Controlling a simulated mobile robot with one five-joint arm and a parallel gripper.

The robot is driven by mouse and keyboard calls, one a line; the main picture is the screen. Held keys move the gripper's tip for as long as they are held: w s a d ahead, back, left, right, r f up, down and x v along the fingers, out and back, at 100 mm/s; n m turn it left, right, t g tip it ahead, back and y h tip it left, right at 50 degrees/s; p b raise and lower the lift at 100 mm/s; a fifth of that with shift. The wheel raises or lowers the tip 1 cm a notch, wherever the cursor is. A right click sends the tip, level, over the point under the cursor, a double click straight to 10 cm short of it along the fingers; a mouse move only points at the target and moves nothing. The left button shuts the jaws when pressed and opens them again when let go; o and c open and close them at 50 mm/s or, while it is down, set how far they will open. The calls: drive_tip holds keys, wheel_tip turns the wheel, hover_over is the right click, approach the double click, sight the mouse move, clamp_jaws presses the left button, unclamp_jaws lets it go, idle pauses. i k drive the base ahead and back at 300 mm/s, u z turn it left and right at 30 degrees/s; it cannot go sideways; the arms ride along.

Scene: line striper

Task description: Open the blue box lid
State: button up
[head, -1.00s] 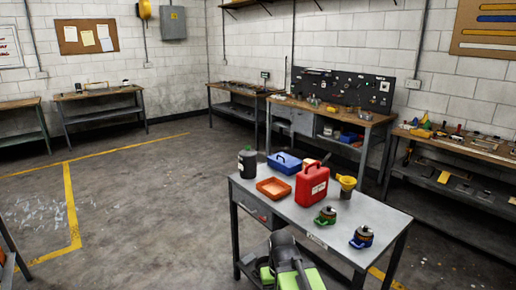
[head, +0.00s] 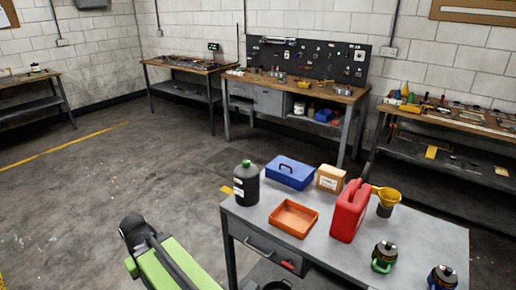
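The blue box (head: 290,173) sits at the back edge of the grey metal table (head: 420,232). Its lid (head: 302,170) looks shut, with a dark handle on top. It stands between a black bottle with a green cap (head: 246,186) and a tan box (head: 329,179). Part of my green and black arm shows at the lower left, in front of the table and well apart from the blue box. The fingers of my gripper are not in view.
An orange tray (head: 294,218) lies in front of the blue box. A red can (head: 350,211), a yellow funnel (head: 386,197) and two small dark canisters (head: 384,256) (head: 442,279) stand to the right. Open floor (head: 110,185) lies left of the table.

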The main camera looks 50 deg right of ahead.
sight(298, 172)
drive_tip(key=z, duration=0.05)
drive_tip(key=i, duration=0.95)
drive_tip(key=z, duration=0.3)
